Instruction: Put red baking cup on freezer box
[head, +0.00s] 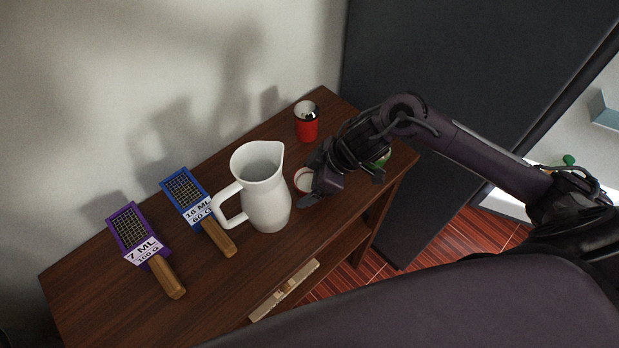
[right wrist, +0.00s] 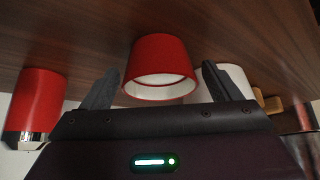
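The red baking cup (right wrist: 160,52) has a white inside. In the right wrist view it sits between the two spread fingers of my right gripper (right wrist: 160,72), with a small gap on each side. In the head view its pale round opening (head: 303,178) shows on the wooden table, partly hidden by the gripper. My right gripper (head: 313,181) is low over the table, with its fingers around the cup and open. My left gripper is not in view. I cannot make out a freezer box for certain in either view.
A white pitcher (head: 266,198) stands close left of the cup. A red can-like container (head: 306,125) stands behind it. Blue (head: 186,192) and purple (head: 133,230) graters lie on the left of the table (head: 205,285). A green thing (head: 383,160) shows behind my right arm.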

